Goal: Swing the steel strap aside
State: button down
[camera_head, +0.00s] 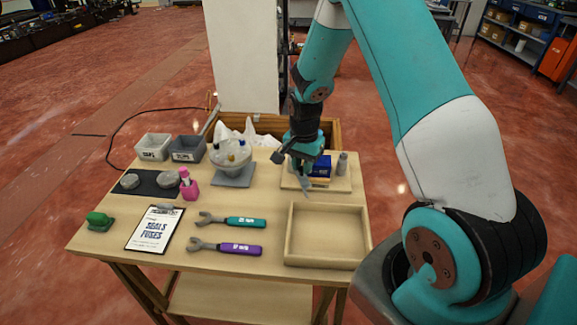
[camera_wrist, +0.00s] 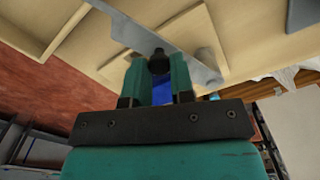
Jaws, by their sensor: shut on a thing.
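The steel strap (camera_wrist: 187,62) is a flat grey bar running diagonally past my fingertips in the wrist view. In the head view its end (camera_head: 306,187) shows below my gripper (camera_head: 302,172), angled toward the front of a wooden board (camera_head: 329,187). In the wrist view, my gripper (camera_wrist: 157,72) is shut around a small dark knob (camera_wrist: 158,61) at the strap. A blue block (camera_head: 322,165) with a yellow lower part is on the board, just right of my gripper. It also shows as blue between my fingers (camera_wrist: 161,90). My gripper hides part of the strap and block.
A grey cylinder (camera_head: 342,163) stands at the board's right. An empty wooden tray (camera_head: 325,264) lies in front. Two wrenches (camera_head: 240,221) (camera_head: 233,248), a clipboard (camera_head: 155,229) and two bins (camera_head: 153,147) (camera_head: 187,149) lie further left.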

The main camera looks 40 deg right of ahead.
jog(key=shift+a+m, duration=0.6)
jog(key=shift+m, duration=0.1)
jog(key=shift+a, duration=0.1)
jog(key=c, duration=1)
grip_release()
jog(key=shift+w, duration=0.1)
jog(key=shift+r, duration=0.4)
notch_tip(320, 180, up, 17)
jog(key=shift+f, duration=0.2)
